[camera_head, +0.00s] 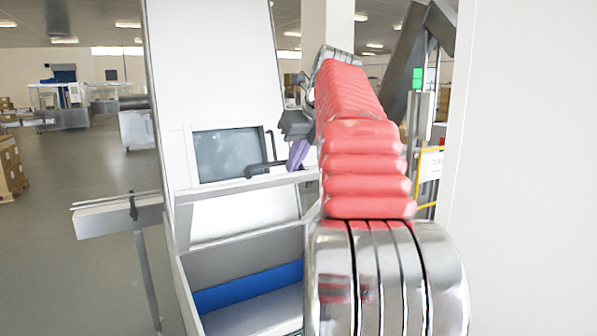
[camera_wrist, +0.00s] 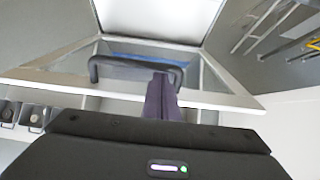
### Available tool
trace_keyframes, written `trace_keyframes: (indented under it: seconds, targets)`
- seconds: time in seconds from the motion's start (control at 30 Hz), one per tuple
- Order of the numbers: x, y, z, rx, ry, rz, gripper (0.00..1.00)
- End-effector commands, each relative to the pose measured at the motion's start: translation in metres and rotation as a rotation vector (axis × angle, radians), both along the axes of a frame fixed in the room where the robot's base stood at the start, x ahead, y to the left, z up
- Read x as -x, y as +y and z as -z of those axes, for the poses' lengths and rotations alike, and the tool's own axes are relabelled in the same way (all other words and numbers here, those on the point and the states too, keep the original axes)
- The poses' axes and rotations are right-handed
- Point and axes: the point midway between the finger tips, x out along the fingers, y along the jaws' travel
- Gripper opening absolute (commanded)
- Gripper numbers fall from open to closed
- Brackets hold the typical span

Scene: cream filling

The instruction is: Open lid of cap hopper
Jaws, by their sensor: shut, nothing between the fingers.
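The cap hopper (camera_head: 190,246) is a tall, pale metal machine in front of me. A light rail (camera_head: 222,186), which looks like the lid's front edge, crosses it, with a black bar handle (camera_head: 262,171). The handle (camera_wrist: 112,63) also shows in the wrist view, over a see-through panel. My gripper (camera_head: 297,155) has purple fingers, shut and empty, just right of the handle. In the wrist view the fingertips (camera_wrist: 160,77) overlap the handle's right part. I cannot tell whether they touch it. My arm hides the right side of the hopper.
A dark window (camera_head: 226,154) is set in the tall panel behind the handle. A blue strip (camera_head: 245,286) runs inside the lower bay. A side bar (camera_head: 115,215) sticks out left. A white wall (camera_head: 520,200) stands close on the right.

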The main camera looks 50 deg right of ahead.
Motion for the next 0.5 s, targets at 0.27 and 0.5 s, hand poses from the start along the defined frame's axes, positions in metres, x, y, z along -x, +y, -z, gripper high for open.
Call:
trace_keyframes:
  seconds: [0.27, 0.5]
  targets:
    - [-0.016, -0.006, -0.014, 0.002, -0.001, 0.000, 0.00]
    - [-0.030, -0.010, -0.024, 0.002, -0.001, 0.001, 0.00]
